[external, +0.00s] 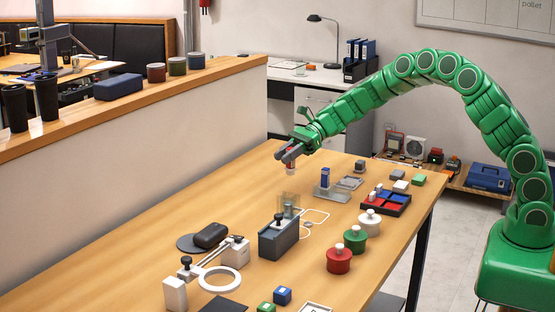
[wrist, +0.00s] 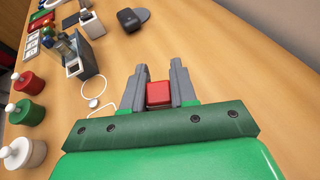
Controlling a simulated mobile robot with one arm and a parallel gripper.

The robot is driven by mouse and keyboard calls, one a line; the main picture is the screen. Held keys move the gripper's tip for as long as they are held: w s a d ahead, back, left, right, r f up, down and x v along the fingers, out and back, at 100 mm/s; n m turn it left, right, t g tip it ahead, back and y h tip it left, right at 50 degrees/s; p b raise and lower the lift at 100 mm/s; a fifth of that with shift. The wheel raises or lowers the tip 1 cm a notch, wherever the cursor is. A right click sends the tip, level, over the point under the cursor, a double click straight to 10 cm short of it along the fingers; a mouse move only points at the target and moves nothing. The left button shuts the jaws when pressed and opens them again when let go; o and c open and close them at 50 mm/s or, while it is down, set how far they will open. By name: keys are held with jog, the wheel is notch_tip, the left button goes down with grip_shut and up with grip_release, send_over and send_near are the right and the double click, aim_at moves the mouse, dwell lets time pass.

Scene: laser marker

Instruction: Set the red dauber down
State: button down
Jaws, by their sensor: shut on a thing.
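The red dauber (external: 291,164) is a small red piece with a pale lower end, hanging below my gripper (external: 289,152) in the external view. In the wrist view its red top (wrist: 159,94) sits between the two grey fingers of my gripper (wrist: 159,75). My gripper is shut on it. It appears held above the table, near the far edge. A blue upright piece (external: 325,177) stands at a clear and grey holder (external: 332,196), to the right of the red dauber.
A grey box-like device (external: 278,240) stands nearer on the wooden table (external: 215,215). Red (external: 339,260), green (external: 355,239) and white (external: 370,223) knobbed pots stand to the right. A black tray (external: 398,207) holds red and blue pieces. Table left of the dauber is clear.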

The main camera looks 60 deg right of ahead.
jog(key=w+f, duration=0.2)
jog(key=f, duration=0.1)
jog(key=w+f, duration=0.1)
jog(key=shift+w+a+f, duration=0.2)
jog(key=shift+a+f, duration=0.05)
jog(key=shift+f, duration=1.3)
jog(key=shift+f, duration=0.1)
jog(key=c, duration=0.9)
grip_release()
jog(key=v, duration=1.2)
jog(key=shift+r, duration=0.2)
